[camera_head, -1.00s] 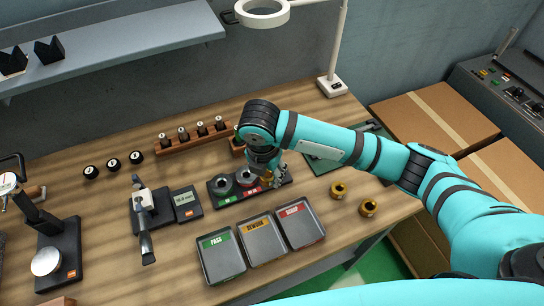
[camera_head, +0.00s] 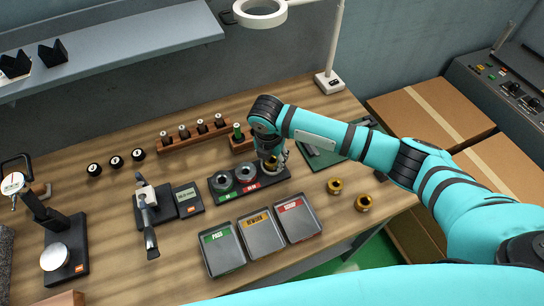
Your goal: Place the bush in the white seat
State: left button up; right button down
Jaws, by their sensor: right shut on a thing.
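My right gripper (camera_head: 271,155) is shut on a brass bush (camera_head: 271,165), over the right end of a black gauge block (camera_head: 228,190). The block has a grey ring by a green label (camera_head: 223,196) and another by a red label (camera_head: 251,187). The white seat cannot be made out; the gripper and bush cover the block's right end. I cannot tell whether the bush touches the block. Two more brass bushes (camera_head: 335,186) (camera_head: 363,203) stand on the table to the right. My left gripper is not in view.
Green, yellow and red labelled trays (camera_head: 222,262) (camera_head: 275,247) (camera_head: 311,229) lie in front of the block. A wooden rack (camera_head: 196,139) with several plugs and a green-handled tool (camera_head: 238,132) stand behind.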

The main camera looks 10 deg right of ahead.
aim_at(270, 171)
jog(key=c, duration=0.8)
grip_release()
jog(key=shift+f, duration=0.1)
notch_tip(270, 171, up, 12)
jog(key=s+a+b, duration=0.1)
jog(key=b, duration=0.1)
jog(key=shift+s, duration=0.25)
